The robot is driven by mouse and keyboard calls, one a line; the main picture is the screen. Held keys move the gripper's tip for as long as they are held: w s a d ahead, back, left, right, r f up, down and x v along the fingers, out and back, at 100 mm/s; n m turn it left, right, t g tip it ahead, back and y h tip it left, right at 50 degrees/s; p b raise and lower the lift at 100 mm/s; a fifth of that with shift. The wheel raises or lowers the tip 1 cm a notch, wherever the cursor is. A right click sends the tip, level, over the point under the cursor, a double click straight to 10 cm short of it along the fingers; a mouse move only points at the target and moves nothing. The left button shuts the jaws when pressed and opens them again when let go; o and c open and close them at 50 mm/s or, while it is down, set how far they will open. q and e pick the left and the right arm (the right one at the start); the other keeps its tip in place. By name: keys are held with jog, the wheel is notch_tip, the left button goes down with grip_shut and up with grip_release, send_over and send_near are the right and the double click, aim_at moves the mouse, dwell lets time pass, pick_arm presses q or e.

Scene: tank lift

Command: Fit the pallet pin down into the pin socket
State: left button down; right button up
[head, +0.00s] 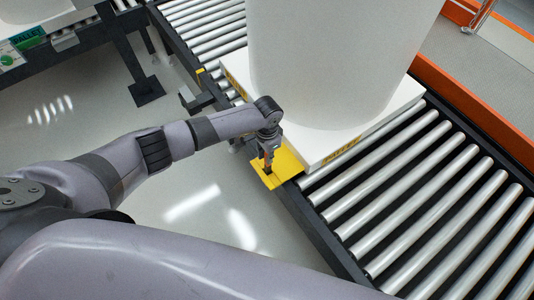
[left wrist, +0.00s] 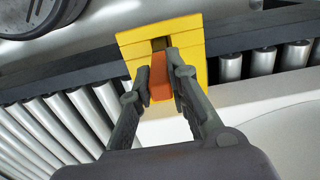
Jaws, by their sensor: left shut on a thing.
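The pallet pin (left wrist: 160,78) is an orange-red block. My left gripper (left wrist: 162,70) is shut on it, with one finger on each side. The pin socket is a yellow block (left wrist: 192,38) with a dark slot, fixed at the conveyor's side; in the head view its yellow plate (head: 290,163) shows beside the pallet's near corner. In the head view my left gripper (head: 268,163) points down over this plate. The pin's far end overlaps the slot in the left wrist view; I cannot tell whether it has entered. My right gripper is not in view.
A large white tank (head: 335,60) stands on a white pallet (head: 400,105) on the roller conveyor (head: 430,200). A dark rail (head: 318,225) runs along the conveyor's near side. Open floor (head: 190,205) lies to the left. A second conveyor is at the upper left.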

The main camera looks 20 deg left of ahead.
pick_arm(q)
jog(key=shift+f+b, duration=1.3)
jog(key=shift+f, duration=0.7)
jog(key=c, duration=1.4)
grip_release()
jog(key=shift+c, duration=0.2)
jog(key=shift+r, duration=0.1)
notch_tip(320, 180, up, 12)
jog(key=shift+f, duration=0.1)
